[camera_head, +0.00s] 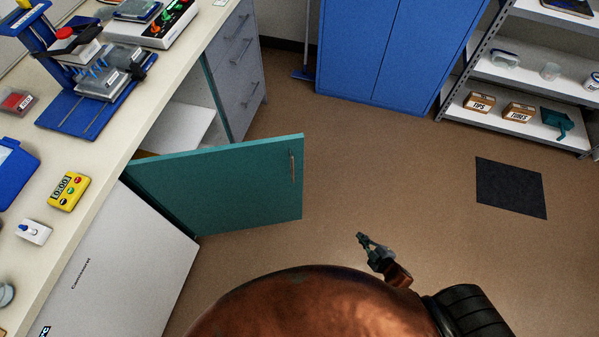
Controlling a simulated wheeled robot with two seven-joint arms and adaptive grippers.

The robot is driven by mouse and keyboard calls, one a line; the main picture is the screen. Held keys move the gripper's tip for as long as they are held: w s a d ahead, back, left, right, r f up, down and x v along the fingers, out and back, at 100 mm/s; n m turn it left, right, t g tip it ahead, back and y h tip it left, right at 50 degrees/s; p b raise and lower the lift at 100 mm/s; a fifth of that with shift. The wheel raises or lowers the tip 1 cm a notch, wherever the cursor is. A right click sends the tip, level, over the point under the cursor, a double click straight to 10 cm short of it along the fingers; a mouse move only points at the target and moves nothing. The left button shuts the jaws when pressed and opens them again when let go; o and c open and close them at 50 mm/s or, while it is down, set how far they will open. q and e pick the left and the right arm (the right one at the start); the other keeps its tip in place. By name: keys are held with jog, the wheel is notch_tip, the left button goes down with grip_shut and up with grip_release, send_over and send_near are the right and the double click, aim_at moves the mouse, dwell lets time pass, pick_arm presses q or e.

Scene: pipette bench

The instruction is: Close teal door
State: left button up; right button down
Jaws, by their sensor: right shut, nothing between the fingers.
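The teal door (236,187) stands wide open, swung out from the bench cabinet into the room. Its upright metal handle (292,166) is near the free right edge. Behind it the cabinet opening shows a pale shelf (180,127). My right gripper (362,240) is shut and empty, over the brown floor to the right of and below the door, apart from it. My copper-coloured arm fills the bottom middle. My left gripper is not in view.
The bench top (105,140) runs along the left with a yellow timer (68,191) and a pipette stand. A white appliance (128,262) stands left of the door. Blue cabinets (375,45) and a shelf rack (520,75) stand at the back. The floor right of the door is clear around a dark mat (511,187).

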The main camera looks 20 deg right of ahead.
jog(key=w+a+r+n+t+y+b, duration=0.1)
jog(key=w+a+r+n+y, duration=0.3)
jog(key=r, duration=0.7)
jog(key=w+a+r+n+t+y+b, duration=0.1)
jog(key=w+a+r+n+y, duration=0.1)
jog(key=a+r+n, duration=0.6)
jog(key=w+a+r+n+t+y+b, duration=0.1)
jog(key=w+a+r+n+y, duration=0.15)
jog(key=r, duration=1.05)
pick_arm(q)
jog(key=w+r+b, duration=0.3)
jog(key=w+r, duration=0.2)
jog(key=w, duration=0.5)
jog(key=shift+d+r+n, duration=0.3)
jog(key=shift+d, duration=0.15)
pick_arm(e)
jog(key=w+a+y, duration=0.1)
jog(key=w+a, duration=0.4)
jog(key=w, duration=0.7)
jog(key=shift+w+r+n, duration=0.15)
jog(key=shift+r+n, duration=0.15)
jog(key=shift+n, duration=0.05)
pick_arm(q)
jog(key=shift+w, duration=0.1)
pick_arm(e)
jog(key=shift+a, duration=0.2)
jog(key=shift+d, duration=0.1)
